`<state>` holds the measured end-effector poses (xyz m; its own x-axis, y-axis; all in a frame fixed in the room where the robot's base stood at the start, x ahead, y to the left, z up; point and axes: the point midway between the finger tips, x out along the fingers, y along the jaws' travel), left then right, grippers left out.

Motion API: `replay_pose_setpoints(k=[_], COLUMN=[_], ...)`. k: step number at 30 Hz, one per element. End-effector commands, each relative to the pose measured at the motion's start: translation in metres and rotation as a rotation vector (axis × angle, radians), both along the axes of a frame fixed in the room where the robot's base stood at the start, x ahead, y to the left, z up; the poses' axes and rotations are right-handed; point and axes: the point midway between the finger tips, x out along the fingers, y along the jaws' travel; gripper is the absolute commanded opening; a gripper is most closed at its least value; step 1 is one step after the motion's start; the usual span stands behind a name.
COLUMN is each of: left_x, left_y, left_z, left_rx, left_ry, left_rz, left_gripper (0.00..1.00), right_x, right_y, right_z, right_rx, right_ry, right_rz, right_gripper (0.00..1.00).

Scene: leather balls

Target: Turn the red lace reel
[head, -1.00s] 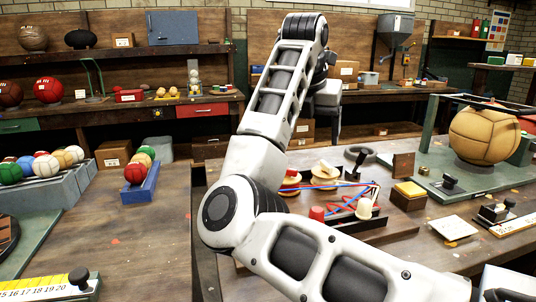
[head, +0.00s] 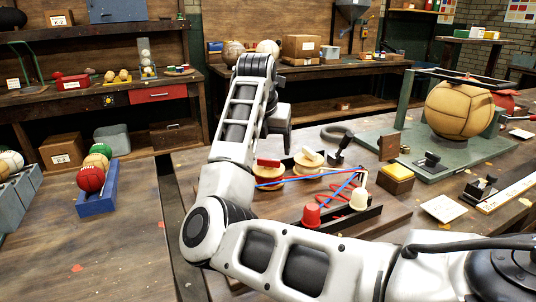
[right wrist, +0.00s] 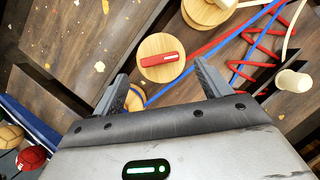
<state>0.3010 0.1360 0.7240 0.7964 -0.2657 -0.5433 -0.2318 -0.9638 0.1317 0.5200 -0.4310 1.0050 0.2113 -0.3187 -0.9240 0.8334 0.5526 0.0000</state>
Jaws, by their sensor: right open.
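The red lace reel (head: 268,176) is a round wooden disc with a red bar on top, on the brown board on the bench. In the right wrist view the reel (right wrist: 160,67) lies just beyond and between my fingertips, its red bar (right wrist: 162,59) crosswise and slightly tilted. My right gripper (right wrist: 161,78) is open and empty, pointing down at the reel. In the head view my own arm hides its fingers. Red and blue laces (head: 335,179) run from the reels across the board. My left gripper is not in view.
A second wooden reel (head: 309,163) with a cream bar sits right beside the red one. A red peg (head: 311,215) and a cream peg (head: 359,201) stand in front. A tan ball (head: 460,108) sits on a green stand to the right. A blue ball rack (head: 98,200) stands left.

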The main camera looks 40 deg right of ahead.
Motion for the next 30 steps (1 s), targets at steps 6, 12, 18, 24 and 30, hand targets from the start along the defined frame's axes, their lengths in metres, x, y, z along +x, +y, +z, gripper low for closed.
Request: replay_pose_setpoints(k=[6, 12, 18, 24, 30], left_x=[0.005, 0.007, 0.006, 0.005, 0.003], left_y=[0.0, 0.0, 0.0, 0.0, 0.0], left_z=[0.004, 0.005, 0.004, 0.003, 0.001], left_rx=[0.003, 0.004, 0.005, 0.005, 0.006], left_ry=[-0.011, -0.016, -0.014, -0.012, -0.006], left_rz=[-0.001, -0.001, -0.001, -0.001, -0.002], left_gripper=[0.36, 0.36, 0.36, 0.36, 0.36], right_x=[0.007, 0.01, 0.01, 0.01, 0.01], right_y=[-0.011, -0.014, -0.015, -0.015, -0.014], right_z=[-0.031, -0.042, -0.042, -0.042, -0.042], right_rx=[-0.001, -0.001, -0.001, -0.001, 0.0], right_ry=[0.003, -0.001, -0.001, -0.001, 0.0], right_rz=[0.0, 0.0, 0.0, 0.0, -0.002], right_gripper=[0.76, 0.76, 0.76, 0.37, 0.32])
